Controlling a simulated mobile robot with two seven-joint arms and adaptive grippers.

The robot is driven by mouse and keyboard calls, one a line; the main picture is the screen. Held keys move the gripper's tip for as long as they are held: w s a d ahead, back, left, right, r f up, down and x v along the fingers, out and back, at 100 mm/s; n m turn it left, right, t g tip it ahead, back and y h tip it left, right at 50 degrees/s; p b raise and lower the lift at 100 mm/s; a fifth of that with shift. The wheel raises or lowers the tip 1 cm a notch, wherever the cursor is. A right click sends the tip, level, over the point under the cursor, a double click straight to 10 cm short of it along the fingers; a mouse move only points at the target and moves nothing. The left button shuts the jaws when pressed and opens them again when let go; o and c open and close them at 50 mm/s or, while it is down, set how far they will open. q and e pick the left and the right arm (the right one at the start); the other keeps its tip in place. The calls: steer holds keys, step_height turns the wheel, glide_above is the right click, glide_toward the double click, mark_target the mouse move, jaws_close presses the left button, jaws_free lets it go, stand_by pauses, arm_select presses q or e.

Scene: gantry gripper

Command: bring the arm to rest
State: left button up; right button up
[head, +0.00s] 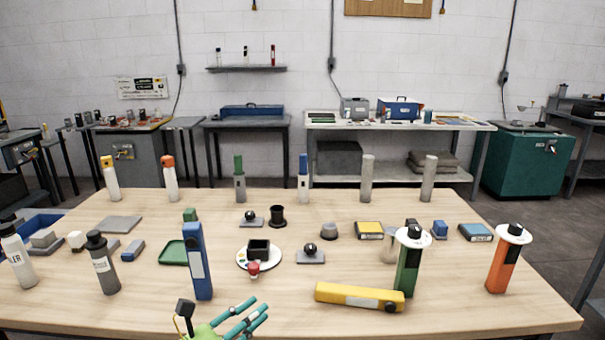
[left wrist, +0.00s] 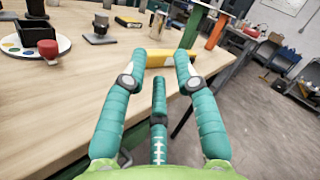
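My left gripper (head: 256,311) is at the front edge of the table in the head view, near the middle. In the left wrist view its teal fingers (left wrist: 159,65) are spread apart with nothing between them. A yellow bar (head: 358,298) lies on the table, to the right of the gripper in the head view. In the left wrist view the yellow bar (left wrist: 168,58) shows beyond the fingertips, partly hidden by them. My right arm and gripper are not in view.
The wooden table (head: 460,310) holds many objects. A blue upright block (head: 197,262) stands behind my left gripper to the left. A green upright block (head: 408,268) and an orange one (head: 500,267) stand at the right. The front strip of the table is mostly clear.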

arm_select(q)
steer(key=s+a+f+n+g+y, duration=0.1)
steer(key=s+a+f+n+y, duration=0.4)
steer(key=n, duration=0.7)
steer(key=s+a+f+n+y, duration=0.35)
steer(key=f+n+y, duration=0.45)
steer(key=n, duration=0.4)
steer(key=s+a+f+n+g, duration=0.1)
steer(key=s+f+n+g, duration=0.35)
steer(key=s, duration=0.55)
steer(key=s+a+f+n+g, duration=0.1)
steer(key=s+f+n+g, duration=0.35)
steer(key=s, duration=0.65)
step_height(320, 180, down, 22)
steer(key=s+g, duration=0.2)
steer(key=s+a+f+p, duration=0.1)
steer(key=s+a+f, duration=0.1)
steer(key=s+f, duration=1)
steer(key=s, duration=0.3)
steer(key=shift+s+a+f+n+g+y, duration=0.15)
steer(key=shift+f+n+g+y, duration=0.15)
steer(key=shift+f+g+y, duration=0.1)
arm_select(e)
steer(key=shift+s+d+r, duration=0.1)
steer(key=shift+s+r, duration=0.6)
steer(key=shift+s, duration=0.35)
